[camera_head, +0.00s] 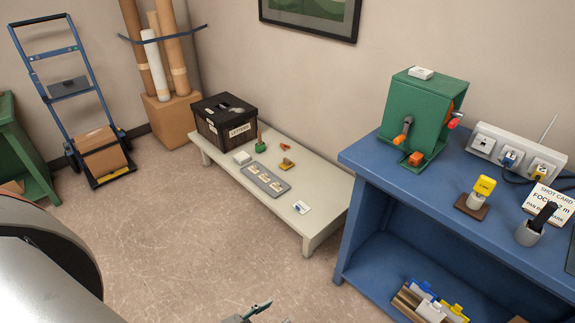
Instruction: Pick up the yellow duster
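A small yellow-brown piece with a raised handle (287,163) lies on the low pale table; it may be the yellow duster, but it is too small to be sure. A second yellow thing, a labelled yellow block (485,187) on a brown base, stands on the blue bench. A dark gripper part (258,311), probably my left gripper, shows at the bottom edge, well in front of the low table. It is mostly cut off, and its opening cannot be made out. I see no clear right gripper.
The low table (327,211) also holds a black box (224,119), a grey tray (266,179), a green-based item (260,146) and a white card (301,207). The blue bench (400,168) bears a green machine (421,115). Floor before the table is clear.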

